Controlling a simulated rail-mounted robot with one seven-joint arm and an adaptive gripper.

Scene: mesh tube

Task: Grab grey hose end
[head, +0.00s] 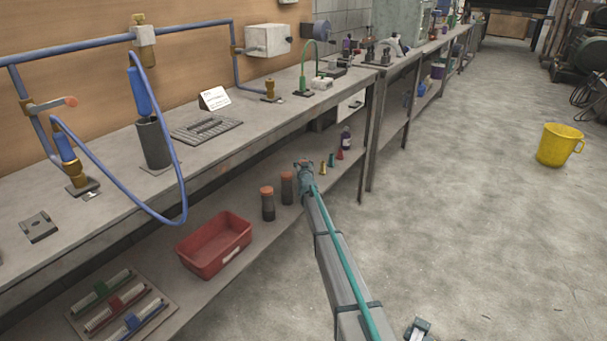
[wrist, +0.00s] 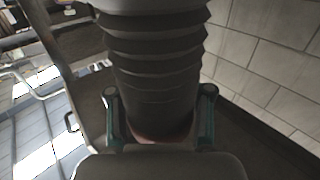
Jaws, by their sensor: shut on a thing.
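A dark grey ribbed hose piece (wrist: 155,65) fills the middle of the wrist view. It runs from the top edge down between the two fingers, with a reddish rim showing at its lower end. My gripper (wrist: 159,115) has a finger against each side of it and is shut on it. In the head view my gripper (head: 305,168) is at the front edge of the lower shelf. The hose piece is mostly hidden there; only a small orange-brown patch shows at the gripper's tip.
Two dark cylinders with orange tops, one nearer (head: 267,205) and one farther (head: 287,188), stand left of my gripper. A red bin (head: 214,245) sits on the lower shelf (head: 190,305). The workbench top (head: 215,160) overhangs it. The floor to the right is open, with a yellow bucket (head: 556,145).

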